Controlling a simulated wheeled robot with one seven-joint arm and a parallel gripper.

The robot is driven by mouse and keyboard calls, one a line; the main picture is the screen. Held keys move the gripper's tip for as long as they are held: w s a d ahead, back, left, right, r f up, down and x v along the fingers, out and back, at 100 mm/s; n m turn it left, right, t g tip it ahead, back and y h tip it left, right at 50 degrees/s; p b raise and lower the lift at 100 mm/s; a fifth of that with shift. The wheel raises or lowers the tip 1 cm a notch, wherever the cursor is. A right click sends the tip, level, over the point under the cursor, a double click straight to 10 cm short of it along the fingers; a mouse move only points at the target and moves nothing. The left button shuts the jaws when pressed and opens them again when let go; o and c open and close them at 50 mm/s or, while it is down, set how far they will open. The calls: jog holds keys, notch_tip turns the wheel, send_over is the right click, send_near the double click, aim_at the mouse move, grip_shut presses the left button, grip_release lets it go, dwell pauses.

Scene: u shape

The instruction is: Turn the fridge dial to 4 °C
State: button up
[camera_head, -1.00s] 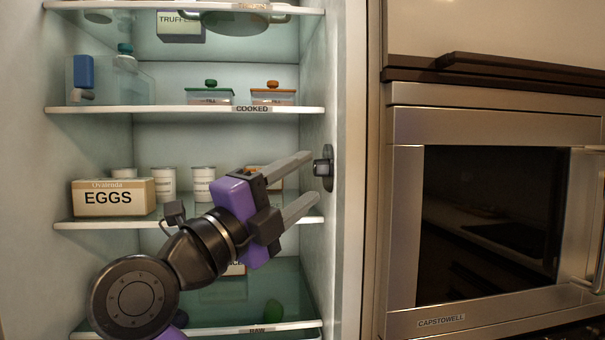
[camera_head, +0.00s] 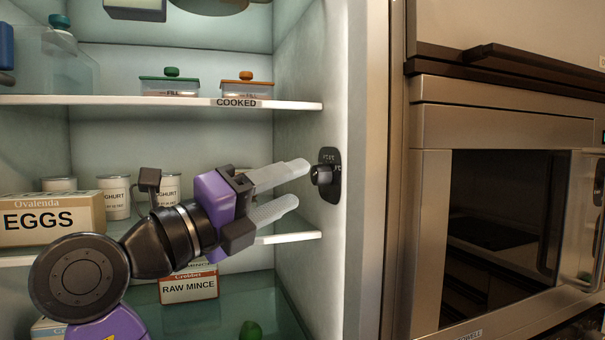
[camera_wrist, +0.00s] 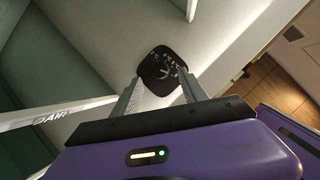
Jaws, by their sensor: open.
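A shelf labelled COOKED (camera_head: 150,100) with lidded boxes is above my gripper. A lower shelf (camera_head: 290,237) runs behind it, with an egg box (camera_head: 52,218) and white yoghurt pots (camera_head: 117,196) on the left. A raw mince box (camera_head: 189,285) is below. An oven (camera_head: 500,210) stands to the right, outside the fridge.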

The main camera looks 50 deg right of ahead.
aim_at(314, 177)
jog(key=shift+p+x, duration=0.55)
jog(key=shift+x, duration=1.65)
jog(key=shift+c, duration=0.2)
grip_shut()
